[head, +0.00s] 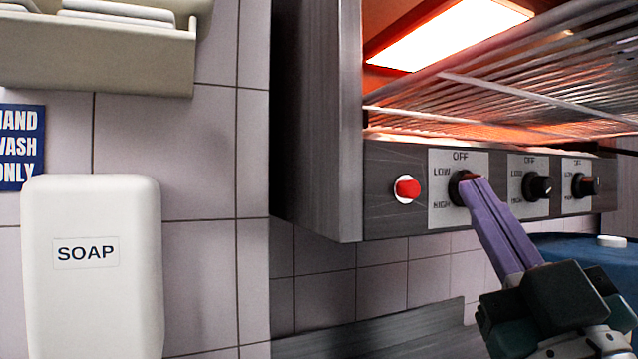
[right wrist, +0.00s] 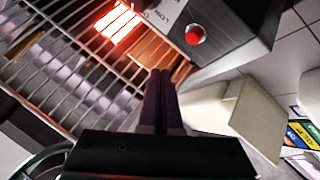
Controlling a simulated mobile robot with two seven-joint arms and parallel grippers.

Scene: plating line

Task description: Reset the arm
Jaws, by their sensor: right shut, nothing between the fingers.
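My right gripper (head: 468,184) is shut and empty, its long purple fingers together. In the head view its tips are in front of the leftmost black knob (head: 457,188) on the heater's control panel and partly cover it; whether they touch it I cannot tell. The right wrist view also shows the closed fingers (right wrist: 159,75), pointing up towards the wire rack and the glowing heater. My left gripper is in neither view.
The heater cabinet (head: 315,110) has a red button (head: 406,189), two more knobs (head: 537,187) and a wire rack (head: 500,90) above. A soap dispenser (head: 92,300) and a beige wall holder (head: 100,55) are at left. A blue surface (head: 575,250) lies beyond the gripper.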

